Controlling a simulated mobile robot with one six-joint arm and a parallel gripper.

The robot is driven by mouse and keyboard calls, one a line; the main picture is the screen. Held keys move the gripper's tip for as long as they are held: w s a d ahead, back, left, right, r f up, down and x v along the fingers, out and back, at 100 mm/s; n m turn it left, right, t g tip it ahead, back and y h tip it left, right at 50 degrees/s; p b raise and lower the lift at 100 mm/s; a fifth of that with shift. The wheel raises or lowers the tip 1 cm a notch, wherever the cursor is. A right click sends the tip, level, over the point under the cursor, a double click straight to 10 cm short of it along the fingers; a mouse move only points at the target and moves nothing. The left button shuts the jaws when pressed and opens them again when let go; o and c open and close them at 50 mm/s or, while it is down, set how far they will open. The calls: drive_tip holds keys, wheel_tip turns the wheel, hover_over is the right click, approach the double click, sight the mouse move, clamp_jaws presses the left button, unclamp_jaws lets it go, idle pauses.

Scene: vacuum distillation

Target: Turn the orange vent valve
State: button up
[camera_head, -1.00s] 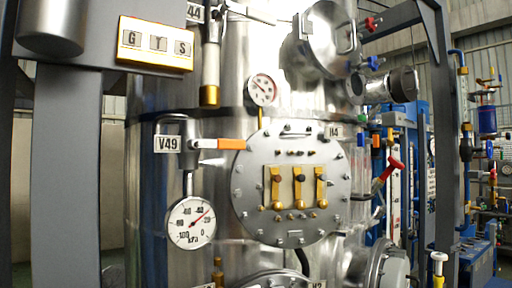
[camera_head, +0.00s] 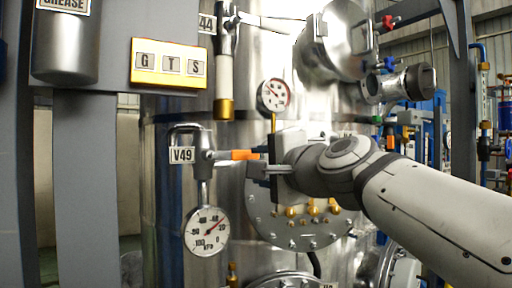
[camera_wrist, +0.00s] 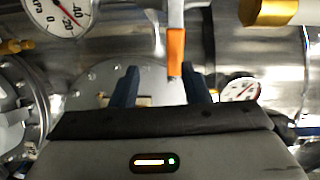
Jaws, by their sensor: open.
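The orange vent valve handle (camera_head: 240,155) sticks out level to the right from the pipe marked V49 (camera_head: 182,155) in the head view. My gripper (camera_head: 255,170) is at the free end of the handle, coming from the right. In the wrist view the orange handle (camera_wrist: 175,52) points down toward the space between my two dark fingers (camera_wrist: 160,85), which are spread apart. The handle's tip is near the fingertips, closer to the right finger. I cannot tell whether it touches one.
A pressure gauge (camera_head: 206,231) hangs below the valve. A smaller gauge (camera_head: 274,95) and a brass-ended cylinder (camera_head: 223,108) are above. A bolted round plate (camera_head: 262,222) with brass fittings lies behind my arm. A yellow G T S sign (camera_head: 168,64) is at upper left.

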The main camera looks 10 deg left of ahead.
sight(247, 155)
drive_tip(key=shift+w+a+r+m, duration=0.2)
drive_tip(key=shift+a+r, duration=0.1)
drive_tip(key=shift+r, duration=0.2)
drive_tip(key=shift+w+a+r+m, duration=0.1)
drive_tip(key=shift+w+a+r, duration=0.15)
drive_tip(key=shift+r, duration=0.25)
drive_tip(key=p+x, duration=0.1)
drive_tip(key=x, duration=0.4)
drive_tip(key=shift+w+a, duration=0.1)
drive_tip(key=shift+w+a+p, duration=0.35)
drive_tip(key=shift+w+a, duration=0.05)
drive_tip(key=shift+w, duration=0.1)
drive_tip(key=shift+c, duration=0.5)
clamp_jaws()
